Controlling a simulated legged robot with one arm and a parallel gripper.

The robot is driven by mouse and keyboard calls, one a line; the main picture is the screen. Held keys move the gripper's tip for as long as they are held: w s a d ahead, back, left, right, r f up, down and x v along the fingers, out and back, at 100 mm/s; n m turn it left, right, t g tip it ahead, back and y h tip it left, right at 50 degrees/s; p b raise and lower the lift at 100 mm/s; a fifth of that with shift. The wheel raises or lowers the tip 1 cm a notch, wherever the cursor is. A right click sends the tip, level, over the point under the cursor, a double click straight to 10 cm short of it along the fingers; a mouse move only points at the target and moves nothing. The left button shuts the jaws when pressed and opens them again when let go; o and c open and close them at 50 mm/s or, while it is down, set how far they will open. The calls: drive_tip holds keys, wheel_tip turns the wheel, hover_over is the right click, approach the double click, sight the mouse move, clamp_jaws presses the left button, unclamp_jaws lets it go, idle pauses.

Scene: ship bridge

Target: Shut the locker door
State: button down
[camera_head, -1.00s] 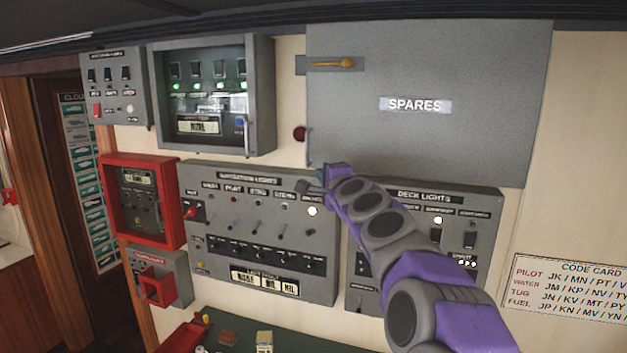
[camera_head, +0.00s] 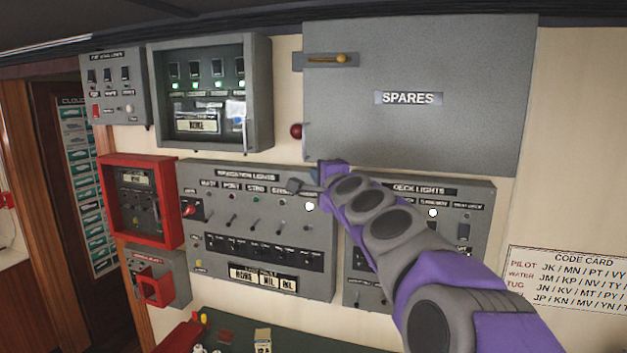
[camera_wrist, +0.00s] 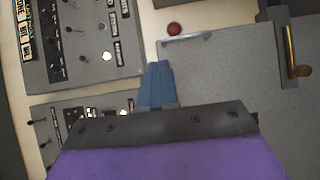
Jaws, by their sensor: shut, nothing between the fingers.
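The locker door (camera_head: 430,130) is a large grey panel labelled SPARES, at the upper right of the head view. It lies roughly flush with its locker; I cannot tell whether a small gap remains. A yellow latch lever (camera_head: 342,59) lies level at its upper left, and a thin upright handle (camera_head: 306,141) is at its left edge. The door (camera_wrist: 240,85), handle (camera_wrist: 187,38) and lever (camera_wrist: 293,55) also show in the wrist view. My gripper (camera_head: 313,174) is shut and empty, just below the door's lower left corner. Its blue fingers (camera_wrist: 160,66) are near the handle's lower end; contact is unclear.
A navigation lights panel (camera_head: 260,255) and a deck lights panel (camera_head: 472,210) sit below the locker, close to my arm. A red knob (camera_head: 296,131) is left of the door. A glass-fronted box (camera_head: 210,140) and red box (camera_head: 140,235) stand further left. Wall right of the door is clear.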

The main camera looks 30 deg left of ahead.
drive_tip(key=s+a+b, duration=0.1)
drive_tip(key=s, duration=0.5)
drive_tip(key=s+d+f+n+g+h+b, duration=0.25)
drive_tip(key=s+d+f+b, duration=0.2)
drive_tip(key=d+f, duration=0.55)
drive_tip(key=s+d+f+n+g+h+b, duration=0.25)
drive_tip(key=s+d+f, duration=0.4)
drive_tip(key=f, duration=0.75)
drive_tip(key=s+d+f+n+g+h+b, duration=0.2)
drive_tip(key=s+d+f+n+g+b, duration=0.15)
drive_tip(key=d+f, duration=0.65)
drive_tip(key=s+d+f+g+h+b, duration=0.3)
drive_tip(key=s+d+f, duration=0.7)
drive_tip(key=s, duration=0.2)
drive_tip(key=s+d+f+g+h+b, duration=0.2)
drive_tip(key=s+d+f+g+b, duration=0.1)
drive_tip(key=s+d+f, duration=0.6)
drive_tip(key=s+f+b, duration=0.1)
drive_tip(key=s+f, duration=0.1)
drive_tip(key=s, duration=0.2)
drive_tip(key=shift+d+n+h, duration=0.35)
drive_tip(key=shift+d+h, duration=0.05)
drive_tip(key=shift+w, duration=0.1)
